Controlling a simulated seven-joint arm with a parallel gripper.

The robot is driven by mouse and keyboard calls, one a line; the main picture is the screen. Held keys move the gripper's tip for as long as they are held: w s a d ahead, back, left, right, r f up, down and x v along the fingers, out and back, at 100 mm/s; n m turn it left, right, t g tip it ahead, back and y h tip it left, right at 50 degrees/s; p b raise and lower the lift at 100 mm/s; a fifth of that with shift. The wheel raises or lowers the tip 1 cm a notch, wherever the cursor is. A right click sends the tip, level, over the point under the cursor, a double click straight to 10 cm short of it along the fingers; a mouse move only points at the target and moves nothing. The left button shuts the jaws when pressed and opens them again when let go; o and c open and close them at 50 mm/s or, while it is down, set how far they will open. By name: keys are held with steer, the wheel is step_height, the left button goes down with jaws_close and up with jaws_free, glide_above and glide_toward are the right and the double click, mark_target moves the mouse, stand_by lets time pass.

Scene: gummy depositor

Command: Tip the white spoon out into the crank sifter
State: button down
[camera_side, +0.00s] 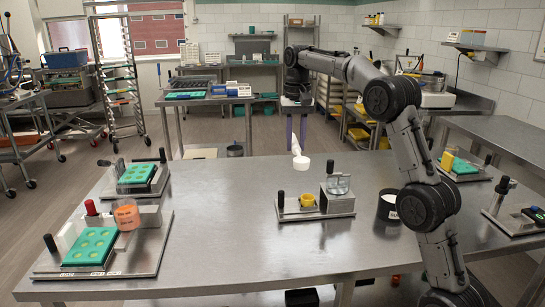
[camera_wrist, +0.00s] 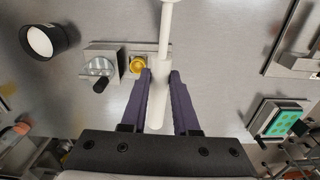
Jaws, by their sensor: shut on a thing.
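The white spoon (camera_side: 300,163) is in the air above the steel table, its handle slanting up into my gripper (camera_side: 296,138). In the wrist view the purple fingers (camera_wrist: 160,82) are shut on the white handle (camera_wrist: 163,50); the bowl is cut off at the top edge. The bowl's contents cannot be made out. The crank sifter appears to be the metal unit with a clear round hopper (camera_side: 338,184) and black handle, standing upright to the right of and below the spoon. It also shows in the wrist view (camera_wrist: 98,66), left of the handle.
A yellow cup (camera_side: 307,200) sits on the sifter's base. A black cup with white contents (camera_side: 387,206) stands to its right. A station with green moulds (camera_side: 90,246) and an orange-filled clear cup (camera_side: 127,215) is at the left. The table between is clear.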

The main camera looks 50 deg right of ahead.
steer(key=s+d+m, duration=0.3)
steer(key=d+m, duration=0.1)
steer(key=d, duration=0.5)
steer(key=s+d+m, duration=0.4)
steer(key=d+m, duration=0.1)
steer(key=d, duration=0.5)
steer(key=s+d+f+m, duration=0.1)
steer(key=s+d+m, duration=0.8)
steer(key=s+d, duration=0.45)
step_height(320, 180, down, 8)
steer(key=w+a+g+h, duration=0.2)
steer(key=shift+a+f+n, duration=0.25)
steer(key=shift+a+n, duration=0.05)
steer(key=shift+w, duration=0.1)
steer(key=shift+w+a+r+g+h, duration=0.6)
steer(key=shift+w+a+r, duration=0.1)
steer(key=shift+a+r, duration=0.15)
steer(key=shift+w, duration=0.1)
steer(key=shift+w+a+r+g+h, duration=0.7)
steer(key=shift+w+a, duration=0.1)
